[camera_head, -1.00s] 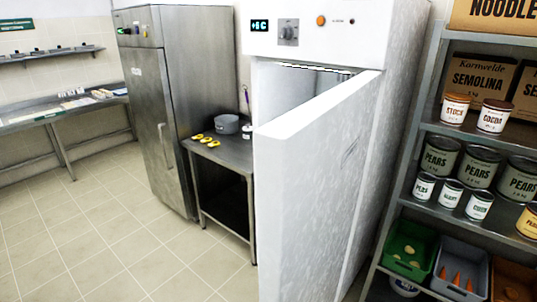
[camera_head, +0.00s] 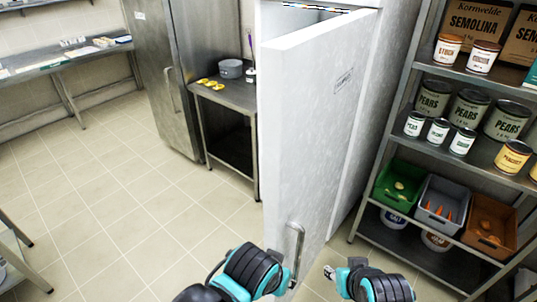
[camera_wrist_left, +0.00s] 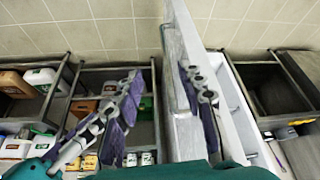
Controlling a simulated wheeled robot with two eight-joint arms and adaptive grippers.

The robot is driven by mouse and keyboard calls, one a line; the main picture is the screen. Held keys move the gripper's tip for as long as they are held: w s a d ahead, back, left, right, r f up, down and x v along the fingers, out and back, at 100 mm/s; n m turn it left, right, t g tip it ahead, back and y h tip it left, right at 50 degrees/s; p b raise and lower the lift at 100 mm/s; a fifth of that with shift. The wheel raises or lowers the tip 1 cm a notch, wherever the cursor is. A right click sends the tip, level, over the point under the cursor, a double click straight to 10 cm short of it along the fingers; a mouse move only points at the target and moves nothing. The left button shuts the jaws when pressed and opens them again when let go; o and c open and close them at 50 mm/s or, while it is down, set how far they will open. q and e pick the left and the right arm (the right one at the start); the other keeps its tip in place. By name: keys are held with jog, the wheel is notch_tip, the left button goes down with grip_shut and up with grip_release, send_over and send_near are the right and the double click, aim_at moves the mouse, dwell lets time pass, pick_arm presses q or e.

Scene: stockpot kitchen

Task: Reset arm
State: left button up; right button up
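The white cabinet door (camera_head: 315,120) stands open, with a vertical metal handle (camera_head: 296,245) low on its face. My left arm reaches in at the bottom, and my left gripper (camera_head: 291,281) is beside the lower end of the handle, partly hidden by the arm. In the left wrist view the two fingers of my left gripper (camera_wrist_left: 162,95) are spread apart with nothing held between them, and the door (camera_wrist_left: 180,70) edge runs behind and between them. My right gripper (camera_head: 332,272) is to the right of the door, small and partly out of view. Its finger opening cannot be made out.
A metal shelf rack (camera_head: 400,110) with cans and produce bins stands at the right. A steel fridge (camera_head: 180,70) and a small table (camera_head: 232,95) stand behind the door. Tiled floor (camera_head: 130,210) is free at the left. A metal table edge (camera_head: 15,245) shows at the lower left.

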pick_arm(q)
jog(key=w+a+n+t+y, duration=0.1)
jog(key=a+n, duration=0.4)
jog(key=a, duration=1.5)
jog(key=shift+w+f+t+y, duration=0.2)
jog(key=shift+f+t+y, duration=0.3)
jog(key=shift+t, duration=0.4)
jog(key=shift+r, duration=0.1)
